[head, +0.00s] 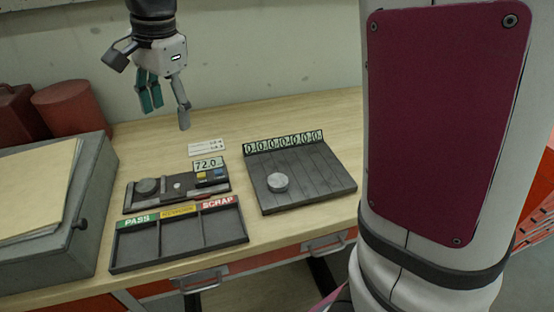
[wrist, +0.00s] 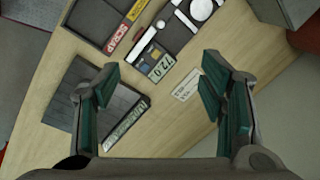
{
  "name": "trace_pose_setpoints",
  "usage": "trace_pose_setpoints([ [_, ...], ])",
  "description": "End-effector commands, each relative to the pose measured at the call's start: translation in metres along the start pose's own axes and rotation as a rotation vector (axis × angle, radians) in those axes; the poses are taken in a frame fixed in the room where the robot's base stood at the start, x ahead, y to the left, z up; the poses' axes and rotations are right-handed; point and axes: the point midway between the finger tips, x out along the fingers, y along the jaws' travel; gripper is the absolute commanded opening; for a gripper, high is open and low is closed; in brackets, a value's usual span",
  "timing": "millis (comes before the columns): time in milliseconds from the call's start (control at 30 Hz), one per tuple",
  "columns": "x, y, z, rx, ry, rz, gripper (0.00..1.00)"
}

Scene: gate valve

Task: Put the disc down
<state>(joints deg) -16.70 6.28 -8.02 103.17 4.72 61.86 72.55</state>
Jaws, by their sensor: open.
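A light grey disc (head: 277,182) lies flat on the dark grooved plate (head: 320,180), towards its left side, below a row of number tags. The plate also shows in the wrist view (wrist: 118,98), where my left finger covers part of it and the disc cannot be made out. My gripper (head: 168,115) is open and empty, high above the back of the bench, behind the gauge. In the wrist view my gripper (wrist: 160,75) has its fingers wide apart with nothing between them.
A gauge (head: 178,187) with a 72.0 display and a round platen stands left of the plate. In front is a three-part tray (head: 180,241) marked PASS, a yellow label, and SCRAP. A grey box (head: 88,210) and red canisters (head: 72,108) stand left. A white card (head: 207,147) lies behind.

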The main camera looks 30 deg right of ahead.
Motion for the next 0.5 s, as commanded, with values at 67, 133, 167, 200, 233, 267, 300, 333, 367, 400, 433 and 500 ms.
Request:
trace_pose_setpoints([
  [67,-0.021,0.032,-0.003,-0.127,0.012,-0.039,0.64],
  [133,-0.033,0.060,-0.004,-0.247,0.030,-0.065,0.64],
  [167,-0.038,0.071,-0.004,-0.299,0.039,-0.075,0.64],
  [200,-0.043,0.087,-0.004,-0.368,0.054,-0.090,0.64],
  [233,-0.046,0.099,-0.003,-0.420,0.066,-0.098,0.64],
  [267,-0.049,0.111,-0.003,-0.472,0.078,-0.106,0.64],
  [300,-0.052,0.126,-0.001,-0.541,0.098,-0.115,0.64],
  [333,-0.053,0.138,0.000,-0.594,0.114,-0.120,0.64],
  [367,-0.054,0.149,0.001,-0.647,0.130,-0.125,0.64],
  [400,-0.054,0.165,0.003,-0.714,0.153,-0.129,0.64],
  [433,-0.054,0.175,0.004,-0.765,0.170,-0.131,0.64],
  [500,-0.052,0.198,0.008,-0.874,0.211,-0.131,0.64],
])
